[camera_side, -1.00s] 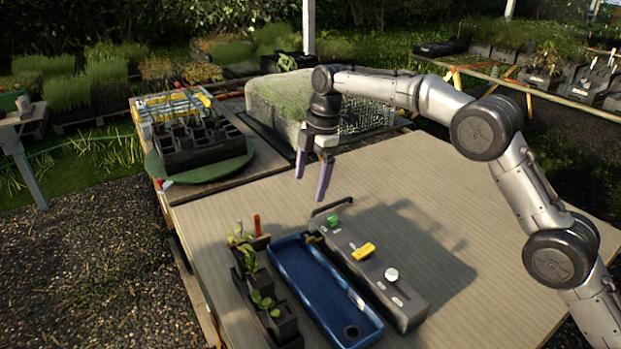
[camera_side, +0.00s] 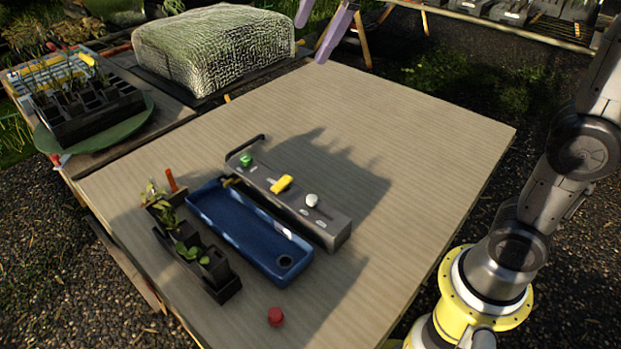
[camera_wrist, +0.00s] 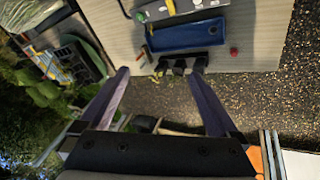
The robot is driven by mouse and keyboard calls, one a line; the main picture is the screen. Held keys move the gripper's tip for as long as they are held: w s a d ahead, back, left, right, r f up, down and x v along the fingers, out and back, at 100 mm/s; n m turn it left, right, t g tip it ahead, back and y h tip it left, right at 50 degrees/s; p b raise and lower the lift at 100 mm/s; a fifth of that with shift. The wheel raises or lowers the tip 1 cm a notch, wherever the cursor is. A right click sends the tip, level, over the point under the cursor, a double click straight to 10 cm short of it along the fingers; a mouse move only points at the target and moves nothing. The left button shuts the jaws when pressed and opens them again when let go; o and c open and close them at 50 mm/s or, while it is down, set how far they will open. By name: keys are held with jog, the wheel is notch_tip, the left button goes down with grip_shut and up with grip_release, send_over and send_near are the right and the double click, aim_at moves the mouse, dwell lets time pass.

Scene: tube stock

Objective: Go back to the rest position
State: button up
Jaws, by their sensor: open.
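My gripper (camera_side: 324,22) shows only as two purple fingers at the top edge of the side view, high above the far edge of the table (camera_side: 420,150). In the wrist view the fingers of my gripper (camera_wrist: 163,85) are spread wide apart with nothing between them, so it is open and empty. The rest of the gripper body is cut off in the side view.
On the table stand a blue tray (camera_side: 232,222), a grey control box (camera_side: 325,225) with green, yellow and white knobs, black plant pots (camera_side: 222,270) and a red button (camera_side: 276,316). A covered mound (camera_side: 210,50) and a seedling rack (camera_side: 90,115) stand behind. The table's right side is clear.

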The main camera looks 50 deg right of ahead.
jog(key=s+d+f+m+t, duration=0.1)
jog(key=s+f+m, duration=0.1)
jog(key=s, duration=0.5)
jog(key=s+d+f+m, duration=0.2)
jog(key=s+m, duration=0.1)
jog(key=s, duration=0.4)
jog(key=s+d+f+m+h, duration=0.1)
jog(key=s+f+m, duration=0.7)
jog(key=f, duration=0.3)
jog(key=shift+f+m, duration=0.3)
jog(key=shift+f, duration=0.05)
jog(key=shift+s+d, duration=0.1)
